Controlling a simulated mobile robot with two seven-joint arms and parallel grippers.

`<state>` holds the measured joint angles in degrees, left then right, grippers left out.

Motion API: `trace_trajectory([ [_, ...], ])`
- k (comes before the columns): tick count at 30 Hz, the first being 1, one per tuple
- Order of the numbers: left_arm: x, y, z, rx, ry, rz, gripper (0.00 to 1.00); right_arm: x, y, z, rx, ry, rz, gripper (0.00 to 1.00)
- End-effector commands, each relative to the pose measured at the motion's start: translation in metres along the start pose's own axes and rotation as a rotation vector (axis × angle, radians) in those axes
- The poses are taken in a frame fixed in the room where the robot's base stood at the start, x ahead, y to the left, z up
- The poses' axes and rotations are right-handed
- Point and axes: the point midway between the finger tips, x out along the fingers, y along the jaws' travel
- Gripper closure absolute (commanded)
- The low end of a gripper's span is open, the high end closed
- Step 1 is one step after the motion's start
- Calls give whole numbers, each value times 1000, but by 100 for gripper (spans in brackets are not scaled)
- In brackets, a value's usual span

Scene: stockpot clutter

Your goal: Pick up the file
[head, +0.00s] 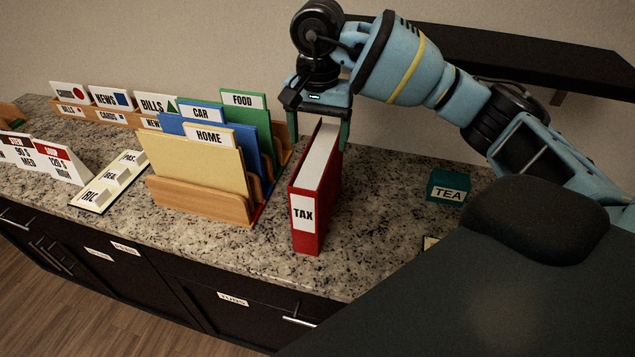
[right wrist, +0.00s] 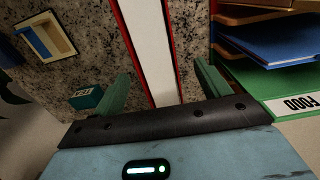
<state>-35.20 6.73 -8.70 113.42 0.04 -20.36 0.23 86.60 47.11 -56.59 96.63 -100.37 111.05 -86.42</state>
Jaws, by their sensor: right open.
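A red file labelled TAX (head: 303,212) stands upright on the granite counter, with white pages showing along its top. My right gripper (head: 320,122) is above the rear end of the file, pointing down, with its green fingers apart. In the right wrist view the file's white pages and red covers (right wrist: 150,40) run between the two open fingers (right wrist: 162,84), one on each side. I see clear gaps there, so the fingers do not appear to grip it. My left gripper is not in view.
Left of the file, a wooden sorter (head: 195,200) holds HOME (head: 200,155), CAR (head: 203,115) and FOOD (head: 245,112) folders close by. A teal TEA box (head: 448,187) stands to the right. A dark shelf (head: 540,60) is on the wall behind my arm.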

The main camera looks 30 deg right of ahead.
Motion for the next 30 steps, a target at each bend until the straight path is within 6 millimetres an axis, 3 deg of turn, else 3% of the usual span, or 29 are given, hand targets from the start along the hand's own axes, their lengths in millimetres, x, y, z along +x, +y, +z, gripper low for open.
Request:
trace_trajectory([
  [6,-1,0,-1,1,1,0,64,21,1,1,-1,-2,3,25],
  [14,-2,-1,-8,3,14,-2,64,30,3,2,0,0,1,25],
  [24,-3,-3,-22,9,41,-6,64,71,6,6,0,0,0,25],
  [30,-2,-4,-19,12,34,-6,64,75,6,5,0,0,1,25],
])
